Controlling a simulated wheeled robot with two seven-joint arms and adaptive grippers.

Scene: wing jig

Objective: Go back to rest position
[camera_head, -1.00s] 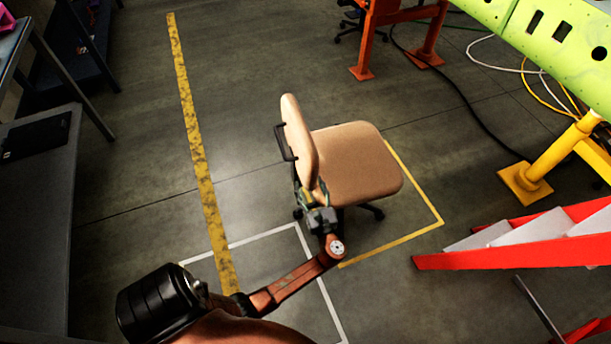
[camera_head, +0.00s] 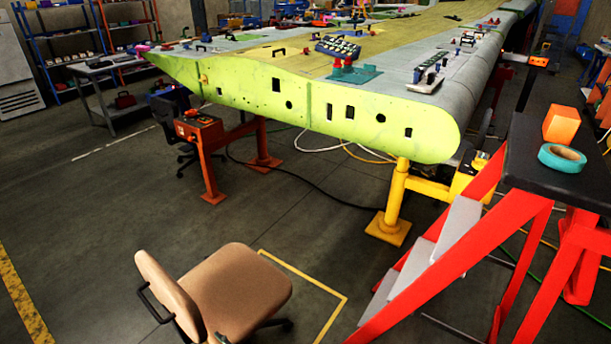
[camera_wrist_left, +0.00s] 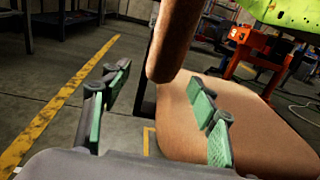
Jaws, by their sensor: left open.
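My left gripper (camera_wrist_left: 160,98) shows in the left wrist view with its green-padded fingers spread apart and nothing held between them. The tan chair's backrest (camera_wrist_left: 176,38) stands just beyond the gap between the fingers, and its seat (camera_wrist_left: 245,120) spreads behind the right fingers. I cannot tell how close the fingers are to the chair. In the head view the chair (camera_head: 235,285) stands at the bottom, left of centre. Only a small dark piece, perhaps the tip of my left gripper, shows at the bottom edge there. My right gripper is in neither view.
A green-edged wing (camera_head: 340,112) rests on an orange stand (camera_head: 205,155) and a yellow stand (camera_head: 395,205). Red steps (camera_head: 450,260) stand at right, with an orange block (camera_head: 561,124) and teal tape roll (camera_head: 562,158) on top. Open floor lies left of the chair.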

